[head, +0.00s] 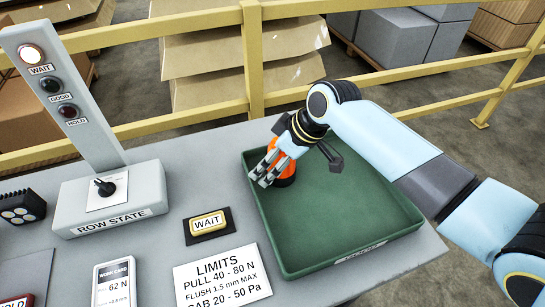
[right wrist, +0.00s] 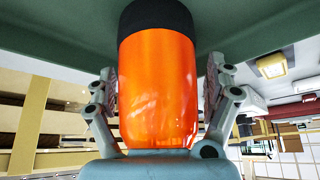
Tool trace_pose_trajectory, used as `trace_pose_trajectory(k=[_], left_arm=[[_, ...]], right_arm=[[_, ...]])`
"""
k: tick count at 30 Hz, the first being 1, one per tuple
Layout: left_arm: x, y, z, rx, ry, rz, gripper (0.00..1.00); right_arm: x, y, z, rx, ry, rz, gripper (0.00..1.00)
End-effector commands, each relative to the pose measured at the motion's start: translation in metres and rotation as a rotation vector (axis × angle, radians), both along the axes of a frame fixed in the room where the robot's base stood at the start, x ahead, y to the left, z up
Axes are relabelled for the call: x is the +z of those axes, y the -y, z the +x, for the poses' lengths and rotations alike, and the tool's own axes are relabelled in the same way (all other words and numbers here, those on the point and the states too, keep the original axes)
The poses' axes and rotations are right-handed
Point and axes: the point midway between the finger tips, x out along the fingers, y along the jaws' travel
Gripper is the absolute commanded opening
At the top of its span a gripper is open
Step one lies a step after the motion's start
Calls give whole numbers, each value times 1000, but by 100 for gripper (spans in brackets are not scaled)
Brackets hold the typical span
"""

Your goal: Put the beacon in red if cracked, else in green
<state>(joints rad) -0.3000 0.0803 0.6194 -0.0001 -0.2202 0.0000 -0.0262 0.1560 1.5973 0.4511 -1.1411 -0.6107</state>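The orange beacon (head: 286,172) with a black base stands in the back left part of the green tray (head: 345,248). My right gripper (head: 268,172) reaches down over it from above, its fingers on either side. In the right wrist view the beacon (right wrist: 158,90) fills the space between the two fingers. The left finger lies close against its side and a thin gap seems to show at the right one, so I cannot tell whether they grip. The visible orange face looks smooth, with no crack seen; its far side is hidden. My left gripper is out of view. No red tray shows.
A grey ROW STATE stand (head: 110,200) with a lit WAIT lamp is at the left. A yellow WAIT button (head: 207,223), a LIMITS card (head: 222,278) and a work card (head: 115,284) lie left of the tray. A yellow railing (head: 200,110) runs behind the table.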

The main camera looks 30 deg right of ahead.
Motion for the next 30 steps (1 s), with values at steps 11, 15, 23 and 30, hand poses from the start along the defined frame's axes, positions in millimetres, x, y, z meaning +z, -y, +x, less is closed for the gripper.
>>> trace_pose_trajectory(k=[11,15,23,30], left_arm=[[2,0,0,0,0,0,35],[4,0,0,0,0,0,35],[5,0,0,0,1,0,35],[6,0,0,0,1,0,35]], right_arm=[[12,4,-4,-1,1,-1,86],[37,12,-16,1,3,-4,86],[86,26,-40,3,1,-4,86],[106,32,-49,1,0,0,86]])
